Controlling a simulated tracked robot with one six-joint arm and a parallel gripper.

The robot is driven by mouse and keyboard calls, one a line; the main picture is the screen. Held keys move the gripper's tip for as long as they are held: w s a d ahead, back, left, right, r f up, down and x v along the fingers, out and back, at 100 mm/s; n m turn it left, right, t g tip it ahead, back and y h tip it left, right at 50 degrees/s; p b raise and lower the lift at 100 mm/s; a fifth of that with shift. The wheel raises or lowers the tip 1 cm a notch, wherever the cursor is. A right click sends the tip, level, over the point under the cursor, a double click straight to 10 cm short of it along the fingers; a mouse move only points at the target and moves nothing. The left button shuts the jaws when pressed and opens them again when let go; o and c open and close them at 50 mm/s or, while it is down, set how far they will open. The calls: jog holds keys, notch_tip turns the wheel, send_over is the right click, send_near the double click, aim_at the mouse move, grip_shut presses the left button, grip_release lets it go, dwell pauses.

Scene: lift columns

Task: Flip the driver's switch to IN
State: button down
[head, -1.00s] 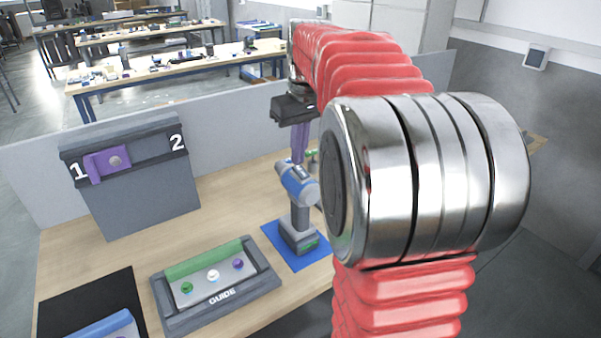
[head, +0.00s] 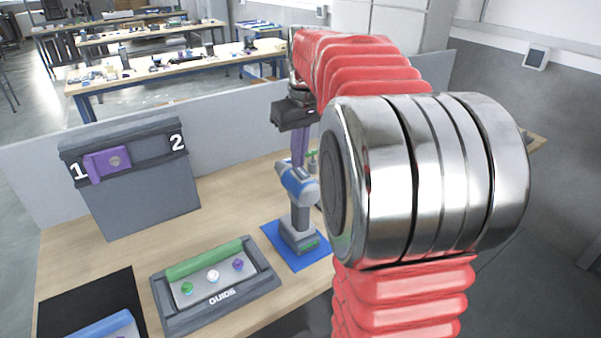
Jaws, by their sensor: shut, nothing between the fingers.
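The driver (head: 299,195), blue and grey, stands upright on a blue mat (head: 283,248) on the wooden bench. Its switch is too small to make out. My gripper (head: 299,160) points down at the top of the driver, with its purple fingers shut and nothing seen between them. The fingertips are at or just behind the driver's head; I cannot tell whether they touch it.
A grey panel (head: 145,200) marked 1 and 2 with a purple slider (head: 106,163) near 1 stands at the back left. A GUIDE tray (head: 218,301) with a green bar and coloured knobs lies in front. A black mat (head: 88,303) is front left. Bare bench lies between.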

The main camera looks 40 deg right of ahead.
jog(key=shift+f, duration=0.2)
jog(key=shift+r, duration=0.1)
notch_tip(320, 180, up, 7)
dwell(1.2)
dwell(0.4)
jog(key=s+a+f+t, duration=0.1)
jog(key=s+a+f, duration=0.1)
jog(key=s+a, duration=0.35)
jog(key=s+a+f+t, duration=0.1)
jog(key=s+a+f, duration=0.15)
jog(key=a, duration=0.65)
jog(key=s+a+f+t, duration=0.1)
jog(key=s+a+f, duration=0.8)
jog(key=s, duration=0.1)
jog(key=shift+s+f+n+t, duration=0.2)
jog(key=shift+s+n+t, duration=0.1)
jog(key=shift+s+t, duration=0.1)
